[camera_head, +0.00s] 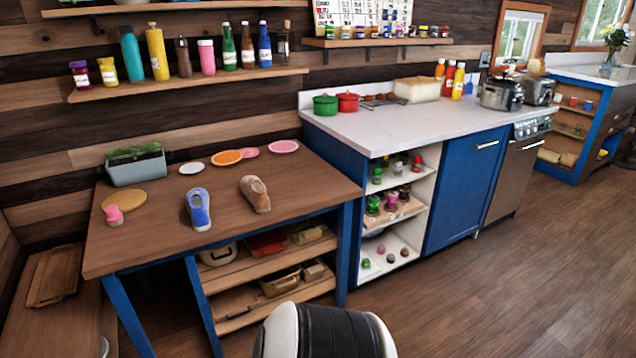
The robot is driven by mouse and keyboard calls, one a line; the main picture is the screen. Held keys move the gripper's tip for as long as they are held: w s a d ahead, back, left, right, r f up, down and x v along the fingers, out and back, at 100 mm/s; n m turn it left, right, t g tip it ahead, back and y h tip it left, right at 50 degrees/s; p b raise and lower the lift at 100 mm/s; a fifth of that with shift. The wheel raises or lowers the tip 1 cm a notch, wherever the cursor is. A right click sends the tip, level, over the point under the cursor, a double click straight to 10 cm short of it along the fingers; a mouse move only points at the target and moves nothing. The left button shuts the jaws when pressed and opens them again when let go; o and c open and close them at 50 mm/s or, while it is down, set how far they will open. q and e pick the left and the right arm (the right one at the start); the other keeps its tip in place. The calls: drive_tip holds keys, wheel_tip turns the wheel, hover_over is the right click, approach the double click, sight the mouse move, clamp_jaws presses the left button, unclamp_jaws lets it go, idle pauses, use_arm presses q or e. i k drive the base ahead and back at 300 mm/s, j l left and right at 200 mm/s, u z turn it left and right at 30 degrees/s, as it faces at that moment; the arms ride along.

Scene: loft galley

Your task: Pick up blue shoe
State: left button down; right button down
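The blue shoe (198,209) lies on the wooden tabletop (165,238), near the middle of the table's front half. A brown shoe (256,194) lies to its right, apart from it. Nothing touches the blue shoe. Neither my left nor my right gripper can be made out in the head view. A white and black rounded part, which seems to be mine, shows at the bottom centre, well in front of the table.
A grey planter (137,166), a pink item (114,215) and several flat round pieces lie around the tabletop's back and left. A shelf (190,83) of bottles hangs above. A blue counter (462,190) stands to the right. The floor (520,285) at right is clear.

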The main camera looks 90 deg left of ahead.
sight(197, 201)
drive_tip(key=u, duration=3.55)
drive_tip(key=i, duration=0.15)
